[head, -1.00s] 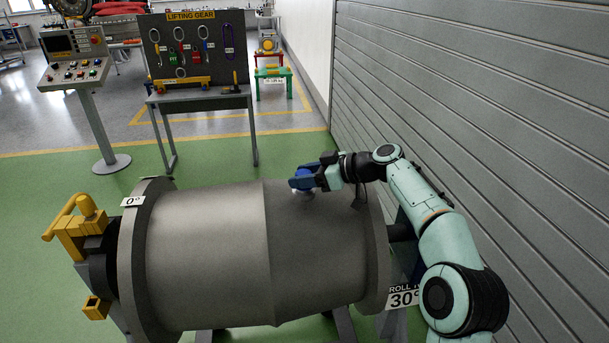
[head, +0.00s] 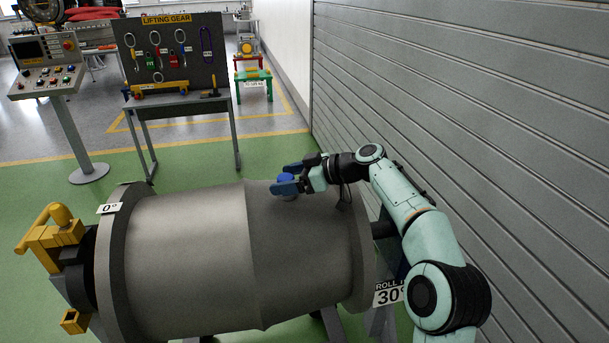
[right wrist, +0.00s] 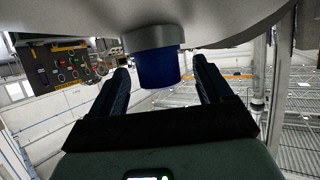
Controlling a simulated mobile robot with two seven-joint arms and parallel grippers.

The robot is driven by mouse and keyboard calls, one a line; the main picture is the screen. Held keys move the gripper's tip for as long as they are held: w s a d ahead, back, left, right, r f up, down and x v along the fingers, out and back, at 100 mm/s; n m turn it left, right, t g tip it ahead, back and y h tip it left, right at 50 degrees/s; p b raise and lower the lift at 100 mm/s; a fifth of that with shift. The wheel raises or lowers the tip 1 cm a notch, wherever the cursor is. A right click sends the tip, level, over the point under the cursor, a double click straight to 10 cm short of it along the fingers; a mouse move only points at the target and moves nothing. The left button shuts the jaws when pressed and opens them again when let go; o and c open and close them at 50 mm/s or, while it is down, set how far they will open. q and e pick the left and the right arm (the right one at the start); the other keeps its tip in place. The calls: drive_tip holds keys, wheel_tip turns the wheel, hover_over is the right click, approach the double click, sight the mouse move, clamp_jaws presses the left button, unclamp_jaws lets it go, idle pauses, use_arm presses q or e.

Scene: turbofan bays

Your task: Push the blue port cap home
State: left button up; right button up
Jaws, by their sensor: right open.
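The blue port cap (head: 286,178) sits on a short light port on the upper side of the grey engine casing (head: 190,250). In the right wrist view the cap (right wrist: 158,70) is a dark blue cylinder in a grey collar (right wrist: 152,37). My right gripper (head: 286,179) is open, with its blue fingers around the cap. In the right wrist view its two fingers (right wrist: 162,84) stand apart on either side of the cap, with gaps visible. How deep the cap sits in the collar I cannot tell. My left gripper is not in view.
A ribbed grey shutter wall (head: 460,110) runs close along the right of my arm. A yellow fitting (head: 55,225) sticks out of the casing's left end. A lifting gear board (head: 175,52) and a control console (head: 48,70) stand behind, across open green floor.

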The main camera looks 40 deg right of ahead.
drive_tip(key=b+v, duration=0.1)
drive_tip(key=v, duration=1.2)
drive_tip(key=shift+w, duration=0.1)
